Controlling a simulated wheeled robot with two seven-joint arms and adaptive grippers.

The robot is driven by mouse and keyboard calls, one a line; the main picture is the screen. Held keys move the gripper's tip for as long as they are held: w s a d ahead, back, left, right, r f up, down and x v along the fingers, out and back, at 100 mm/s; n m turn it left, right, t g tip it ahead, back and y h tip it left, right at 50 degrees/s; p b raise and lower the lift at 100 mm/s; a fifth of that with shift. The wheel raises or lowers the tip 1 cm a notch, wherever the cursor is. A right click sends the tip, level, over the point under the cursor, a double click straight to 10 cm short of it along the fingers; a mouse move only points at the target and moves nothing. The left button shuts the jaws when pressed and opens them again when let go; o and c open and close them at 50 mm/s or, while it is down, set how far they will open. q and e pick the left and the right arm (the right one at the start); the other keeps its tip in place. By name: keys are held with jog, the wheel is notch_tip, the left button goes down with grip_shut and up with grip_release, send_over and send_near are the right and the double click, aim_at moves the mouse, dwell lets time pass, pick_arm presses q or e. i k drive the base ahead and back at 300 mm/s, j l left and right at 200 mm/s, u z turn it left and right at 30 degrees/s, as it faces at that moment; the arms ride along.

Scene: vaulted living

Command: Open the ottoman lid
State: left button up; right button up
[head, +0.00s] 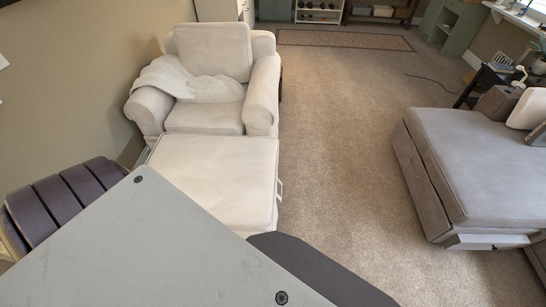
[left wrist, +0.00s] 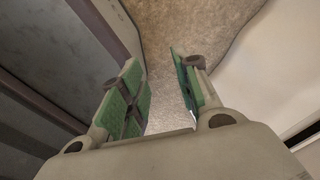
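The ottoman (head: 215,172) is a cream padded block with a flat lid, standing in front of the armchair. Its lid looks closed. A small pale handle (head: 279,190) shows on its right side. In the left wrist view my left gripper (left wrist: 158,62) has two green-padded fingers, apart and with nothing between them. Brown carpet shows past the fingertips. A pale surface (left wrist: 275,75) lies to the right of the fingers; I cannot tell for sure that it is the ottoman. Neither gripper shows in the head view, and my right gripper is not seen.
A cream armchair (head: 209,117) with a throw stands behind the ottoman. A large grey panel hides the near foreground. A dark ribbed piece (head: 62,200) is at the left. Open carpet (head: 335,130) lies between sofa and ottoman.

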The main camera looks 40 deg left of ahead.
aim_at(233, 179)
jog(key=i+l+u, duration=0.2)
jog(key=u, duration=0.2)
jog(key=i+l+u, duration=0.15)
jog(key=l+u, duration=0.25)
jog(key=i+l+u, duration=0.15)
jog(key=l+u, duration=0.15)
jog(key=l, duration=0.2)
jog(key=i, duration=0.05)
